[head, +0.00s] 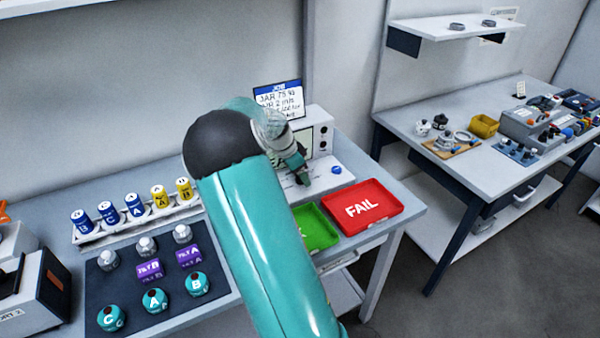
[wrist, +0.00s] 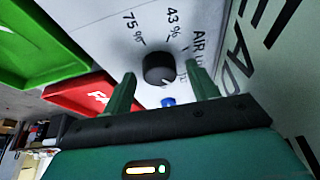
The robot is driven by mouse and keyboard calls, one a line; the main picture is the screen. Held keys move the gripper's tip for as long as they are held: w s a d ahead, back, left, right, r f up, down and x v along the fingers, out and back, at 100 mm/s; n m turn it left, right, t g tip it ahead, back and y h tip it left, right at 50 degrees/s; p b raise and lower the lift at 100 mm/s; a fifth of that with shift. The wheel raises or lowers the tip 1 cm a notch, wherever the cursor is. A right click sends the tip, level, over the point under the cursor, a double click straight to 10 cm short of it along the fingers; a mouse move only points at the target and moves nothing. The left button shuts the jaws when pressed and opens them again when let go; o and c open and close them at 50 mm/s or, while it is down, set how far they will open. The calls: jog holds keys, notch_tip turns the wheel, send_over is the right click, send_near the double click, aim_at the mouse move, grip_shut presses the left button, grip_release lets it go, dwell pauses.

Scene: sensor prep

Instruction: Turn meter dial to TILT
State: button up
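The white meter (head: 318,125) stands at the back of the near bench, partly hidden by my arm in the head view. In the wrist view its black round dial (wrist: 158,68) sits on a white panel marked 75%, 43% and AIR. I cannot read a TILT mark or the dial's exact setting. My gripper (wrist: 161,72) is open, with one green finger on each side of the dial. I cannot tell if the fingers touch it. In the head view my gripper (head: 301,176) is over the meter's front panel, and the dial is hidden.
A small blue knob (head: 336,169) is close to my gripper. A green tray (head: 318,232) and a red FAIL tray (head: 385,202) lie in front of the meter. A sign (head: 280,99) stands behind. Coloured canisters and a dark mat (head: 128,268) with several parts are at left.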

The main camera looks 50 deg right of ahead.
jog(key=v, duration=1.3)
jog(key=shift+r, duration=0.4)
jog(key=shift+a, duration=0.2)
jog(key=s+a+r+n+t+y, duration=0.1)
jog(key=s+a+n+t, duration=0.1)
jog(key=s+a+n, duration=0.5)
jog(key=s+a+r+n+t+y, duration=0.1)
jog(key=s+a+n, duration=0.6)
jog(key=a, duration=0.9)
jog(key=s+a+r+n+t+y, duration=0.2)
jog(key=s+a+n, duration=0.5)
jog(key=a, duration=0.4)
jog(key=shift+s+a+r+n+t, duration=0.45)
jog(key=shift+r+t, duration=0.25)
jog(key=shift+t, duration=0.4)
